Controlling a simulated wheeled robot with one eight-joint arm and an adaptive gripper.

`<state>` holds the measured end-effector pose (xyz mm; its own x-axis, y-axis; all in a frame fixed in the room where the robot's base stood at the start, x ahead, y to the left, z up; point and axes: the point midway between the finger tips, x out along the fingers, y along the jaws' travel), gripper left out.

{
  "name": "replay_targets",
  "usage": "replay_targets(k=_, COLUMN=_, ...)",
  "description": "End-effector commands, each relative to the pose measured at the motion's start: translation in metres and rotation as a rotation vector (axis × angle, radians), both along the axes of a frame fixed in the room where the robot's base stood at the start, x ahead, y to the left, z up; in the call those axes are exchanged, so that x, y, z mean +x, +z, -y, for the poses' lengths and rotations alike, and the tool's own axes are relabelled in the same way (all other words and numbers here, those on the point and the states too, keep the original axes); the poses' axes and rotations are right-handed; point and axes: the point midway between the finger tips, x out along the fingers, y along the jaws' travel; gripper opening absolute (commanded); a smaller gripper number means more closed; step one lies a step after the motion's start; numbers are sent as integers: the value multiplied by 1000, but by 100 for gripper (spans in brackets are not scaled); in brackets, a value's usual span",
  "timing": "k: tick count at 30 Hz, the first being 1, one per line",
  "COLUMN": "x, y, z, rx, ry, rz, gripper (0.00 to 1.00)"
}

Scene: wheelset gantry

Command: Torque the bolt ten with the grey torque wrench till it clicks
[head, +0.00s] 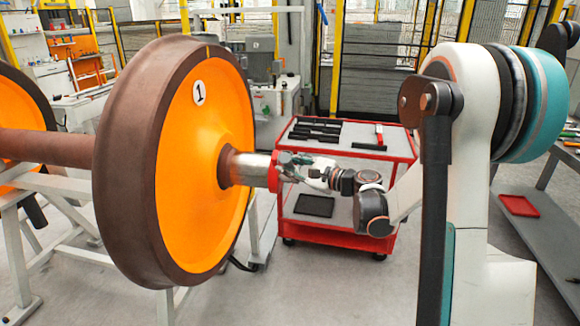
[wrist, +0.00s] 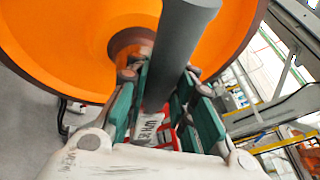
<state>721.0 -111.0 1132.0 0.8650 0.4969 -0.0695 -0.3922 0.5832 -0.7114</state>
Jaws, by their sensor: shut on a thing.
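The grey torque wrench (wrist: 182,45) fills the middle of the wrist view as a thick grey bar. My gripper (wrist: 160,88) is shut on it, with teal finger pads on both sides. In the head view my gripper (head: 303,168) is at the end of the axle stub, close to its red end piece (head: 273,172). The wrench is too small to make out clearly there. The orange wheel (head: 205,165) with a brown rim carries a round label "1". Bolt ten cannot be told apart; the stub's end face is turned away or hidden.
A red trolley (head: 350,235) with black tools and a red-handled item on top stands behind my gripper. A steel stand (head: 75,215) supports the wheelset. A grey bench (head: 535,225) with a red tray is at the right. Grey floor lies between.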

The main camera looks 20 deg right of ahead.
Motion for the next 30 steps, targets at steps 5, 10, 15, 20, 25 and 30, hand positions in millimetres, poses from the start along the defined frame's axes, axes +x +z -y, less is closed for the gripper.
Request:
replay_targets(k=5, x=-1, y=-2, z=-1, rx=-4, ry=1, rz=7, gripper=0)
replay_targets(k=10, x=-9, y=-22, z=-7, rx=-55, ry=1, rz=82, gripper=0)
replay_targets(k=15, x=-17, y=-33, z=-12, rx=-105, ry=0, rz=159, gripper=0)
replay_targets(k=20, x=-19, y=-33, z=-14, rx=-123, ry=0, rz=181, gripper=0)
replay_targets(k=25, x=-19, y=-32, z=-13, rx=-123, ry=0, rz=181, gripper=0)
replay_targets(k=30, x=-19, y=-32, z=-14, rx=-122, ry=0, rz=180, gripper=0)
